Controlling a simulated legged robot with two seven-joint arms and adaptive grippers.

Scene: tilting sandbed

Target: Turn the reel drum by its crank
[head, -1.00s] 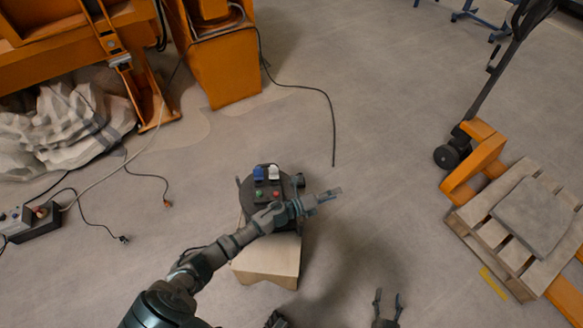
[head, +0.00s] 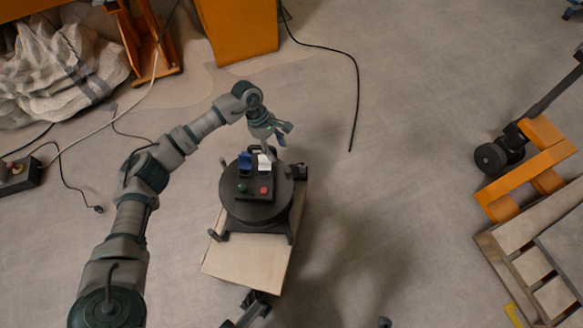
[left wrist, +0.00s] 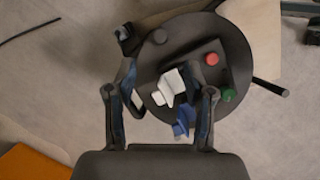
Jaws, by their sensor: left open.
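The black reel drum (head: 255,207) lies flat on its stand. Its top carries a control box with a green and a red button and a blue and a white socket cover. A dark knob, seemingly the crank grip (head: 299,172), is at its right side; it also shows at the drum's edge in the left wrist view (left wrist: 126,36). My left gripper (head: 280,140) is open and empty above the drum's far edge. In the left wrist view its fingers (left wrist: 168,82) appear around the white cover, apart from the knob. Of my right gripper only a tip (head: 384,322) shows.
The drum stands on a pale wooden box (head: 235,262). An orange pallet jack (head: 535,165) with a wooden pallet is at the right. A black cable (head: 357,95) lies on the floor behind. Floor right of the box is clear.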

